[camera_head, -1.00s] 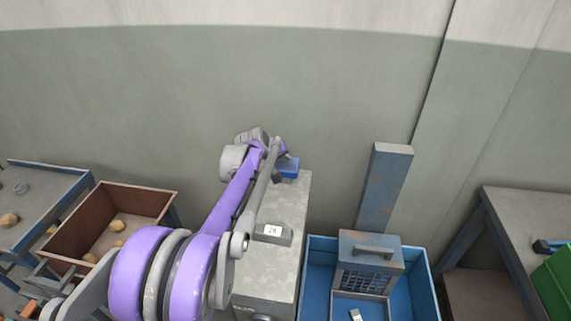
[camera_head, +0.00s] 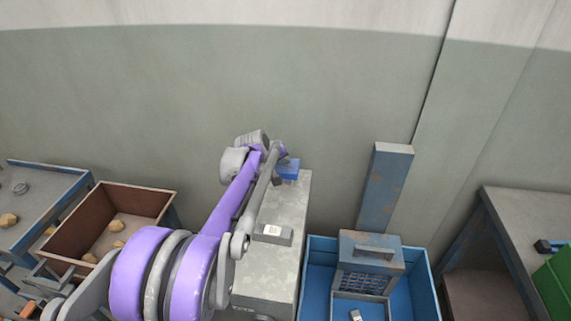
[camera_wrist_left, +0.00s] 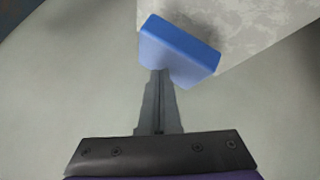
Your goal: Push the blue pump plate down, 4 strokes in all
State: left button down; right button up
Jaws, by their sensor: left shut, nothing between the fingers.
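The blue pump plate (camera_head: 290,168) sits at the far end of the grey machine's top, partly hidden by my left arm in the head view. In the left wrist view the blue plate (camera_wrist_left: 183,45) is close ahead, by the corner of the pale speckled top. My left gripper (camera_head: 277,181) is shut and empty at the plate's near left side. In the left wrist view the shut fingers (camera_wrist_left: 160,74) reach up to the plate's lower edge and overlap it. I cannot tell whether they touch it. My right gripper is not in view.
The grey machine (camera_head: 276,268) carries a small white display (camera_head: 272,230), too blurred to read. To its right stands a blue bin (camera_head: 427,282) with a vented box (camera_head: 371,256). A brown crate (camera_head: 134,196) is at left. The wall is behind.

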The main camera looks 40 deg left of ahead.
aim_at(284, 167)
pick_arm(q)
jog(key=shift+f+b, duration=0.65)
jog(key=shift+f, duration=0.55)
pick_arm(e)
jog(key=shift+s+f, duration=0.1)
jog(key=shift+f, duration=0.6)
pick_arm(q)
jog(key=shift+r, duration=0.1)
jog(key=shift+r+p, duration=1.55)
jog(key=shift+r, duration=0.45)
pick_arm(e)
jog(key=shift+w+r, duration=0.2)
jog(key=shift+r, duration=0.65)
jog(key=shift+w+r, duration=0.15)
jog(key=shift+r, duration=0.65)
pick_arm(q)
jog(key=shift+r+p, duration=0.3)
jog(key=shift+r, duration=0.2)
jog(key=shift+r+p, duration=1.35)
jog(key=shift+r, duration=0.75)
jog(key=shift+f, duration=0.1)
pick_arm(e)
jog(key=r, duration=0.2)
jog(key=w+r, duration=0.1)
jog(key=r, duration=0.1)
